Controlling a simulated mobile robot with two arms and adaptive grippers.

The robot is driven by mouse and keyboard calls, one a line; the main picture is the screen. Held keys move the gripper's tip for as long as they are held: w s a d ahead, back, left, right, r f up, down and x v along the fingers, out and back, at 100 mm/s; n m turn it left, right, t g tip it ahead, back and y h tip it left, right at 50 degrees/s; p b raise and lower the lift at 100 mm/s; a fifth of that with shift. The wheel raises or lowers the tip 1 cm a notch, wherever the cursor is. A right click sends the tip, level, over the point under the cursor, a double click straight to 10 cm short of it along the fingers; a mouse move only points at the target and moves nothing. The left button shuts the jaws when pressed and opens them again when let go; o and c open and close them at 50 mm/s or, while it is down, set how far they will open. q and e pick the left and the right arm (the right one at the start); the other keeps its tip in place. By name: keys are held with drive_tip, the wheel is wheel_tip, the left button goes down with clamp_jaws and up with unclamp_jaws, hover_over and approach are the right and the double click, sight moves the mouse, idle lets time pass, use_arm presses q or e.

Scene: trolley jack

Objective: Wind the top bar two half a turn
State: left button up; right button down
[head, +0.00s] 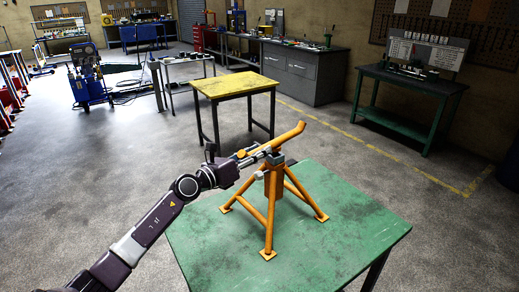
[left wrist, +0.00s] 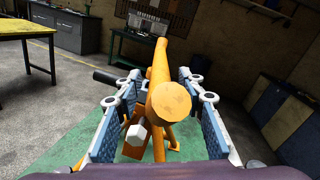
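The orange top bar (head: 292,136) lies on the head of an orange stand (head: 273,190), its far end bent and rising to the right. The stand's splayed legs rest on a green table (head: 345,215). My left gripper (head: 258,153) is at the bar's near end. In the left wrist view the bar's round end (left wrist: 172,102) lies between the two fingers of the left gripper (left wrist: 160,76). The fingers are open, with gaps visible beside the bar. A pale hexagonal bolt head (left wrist: 135,132) shows below the bar. My right gripper is not in view.
A yellow table (head: 235,84) stands behind the green one. A workbench with a green frame (head: 410,85) is at the back right, and grey cabinets (head: 300,72) line the wall. The floor around the green table is clear.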

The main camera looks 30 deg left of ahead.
use_arm(q)
drive_tip(key=shift+w+d, duration=0.1)
drive_tip(key=shift+w, duration=0.3)
clamp_jaws()
